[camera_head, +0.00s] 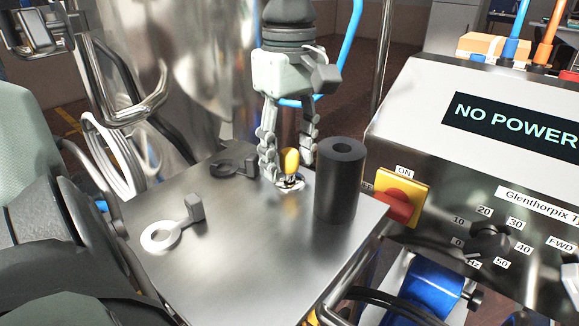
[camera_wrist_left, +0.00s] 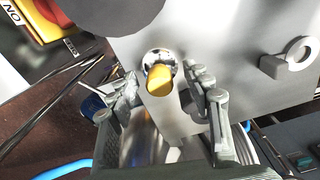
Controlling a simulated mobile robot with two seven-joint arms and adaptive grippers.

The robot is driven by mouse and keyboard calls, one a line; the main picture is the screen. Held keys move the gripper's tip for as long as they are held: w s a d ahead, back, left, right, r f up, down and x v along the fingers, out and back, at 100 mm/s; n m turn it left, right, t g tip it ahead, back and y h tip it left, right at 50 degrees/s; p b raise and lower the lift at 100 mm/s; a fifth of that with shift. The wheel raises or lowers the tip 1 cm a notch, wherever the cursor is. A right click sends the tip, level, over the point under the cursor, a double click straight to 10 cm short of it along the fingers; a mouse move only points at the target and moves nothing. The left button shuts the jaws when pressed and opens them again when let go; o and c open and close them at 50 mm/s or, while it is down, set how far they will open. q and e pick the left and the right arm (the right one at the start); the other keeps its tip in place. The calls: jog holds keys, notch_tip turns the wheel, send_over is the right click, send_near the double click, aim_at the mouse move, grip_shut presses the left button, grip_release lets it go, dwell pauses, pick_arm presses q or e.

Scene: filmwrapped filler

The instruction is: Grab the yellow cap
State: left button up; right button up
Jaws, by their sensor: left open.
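The yellow cap (camera_head: 291,160) stands upright on a small shiny metal fitting (camera_head: 289,182) on the steel plate. My left gripper (camera_head: 288,168) points down over it in the head view, open, with one finger on each side of the cap. In the left wrist view the yellow cap (camera_wrist_left: 160,80) lies between and slightly ahead of the fingertips of the left gripper (camera_wrist_left: 163,88). Whether a finger touches it I cannot tell.
A dark hollow cylinder (camera_head: 340,181) stands close to the right of the cap. A black ring handle (camera_head: 233,168) and a white ring handle (camera_head: 171,232) are on the steel plate (camera_head: 240,255) to the left. A control panel (camera_head: 480,180) with a red switch (camera_head: 398,206) stands right.

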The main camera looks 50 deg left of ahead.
pick_arm(q)
jog(key=shift+f, duration=0.1)
grip_shut()
dwell(0.4)
